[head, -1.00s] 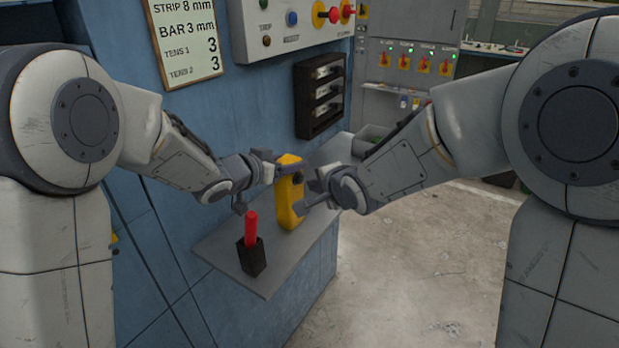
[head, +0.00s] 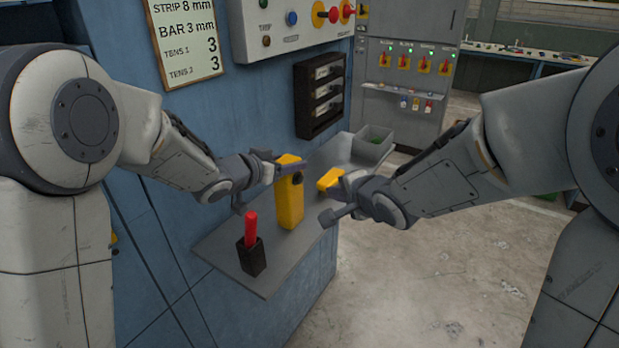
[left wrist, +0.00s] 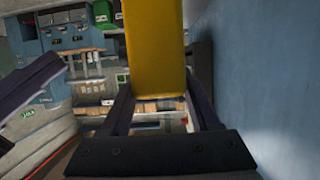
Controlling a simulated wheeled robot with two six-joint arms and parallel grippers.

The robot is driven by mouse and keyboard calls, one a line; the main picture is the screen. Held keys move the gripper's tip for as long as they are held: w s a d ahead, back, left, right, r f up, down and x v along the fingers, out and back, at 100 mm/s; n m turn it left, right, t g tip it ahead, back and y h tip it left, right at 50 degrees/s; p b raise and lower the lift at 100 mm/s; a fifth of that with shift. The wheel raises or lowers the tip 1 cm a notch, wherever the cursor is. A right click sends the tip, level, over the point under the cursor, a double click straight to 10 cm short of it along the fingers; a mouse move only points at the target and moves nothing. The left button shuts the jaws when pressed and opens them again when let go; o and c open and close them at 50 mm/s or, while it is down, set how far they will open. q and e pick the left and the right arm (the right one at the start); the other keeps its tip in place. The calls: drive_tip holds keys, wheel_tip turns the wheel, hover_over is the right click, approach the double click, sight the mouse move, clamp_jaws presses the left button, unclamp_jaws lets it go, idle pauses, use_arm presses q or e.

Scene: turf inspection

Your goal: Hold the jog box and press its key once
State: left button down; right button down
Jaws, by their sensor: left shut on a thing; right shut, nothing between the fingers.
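The jog box (head: 288,205) is a tall yellow box, upright at the grey shelf in the head view. A dark round key (head: 297,179) shows on its upper right side. My left gripper (head: 281,166) is shut on its upper part from the left. In the left wrist view the yellow box (left wrist: 156,50) sits between my fingers. I cannot tell whether its base touches the shelf. My right gripper (head: 329,203) is shut and empty, to the right of the box and apart from it.
The grey shelf (head: 222,239) holds a black holder (head: 252,262) with a red handle (head: 251,228) at the front. Behind my right gripper lie another yellow object (head: 328,179) and a grey bin (head: 372,149). A blue cabinet wall (head: 250,110) stands behind. Open floor lies to the right.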

idle(0.4)
use_arm(q)
drive_tip(key=shift+c, duration=0.2)
unclamp_jaws()
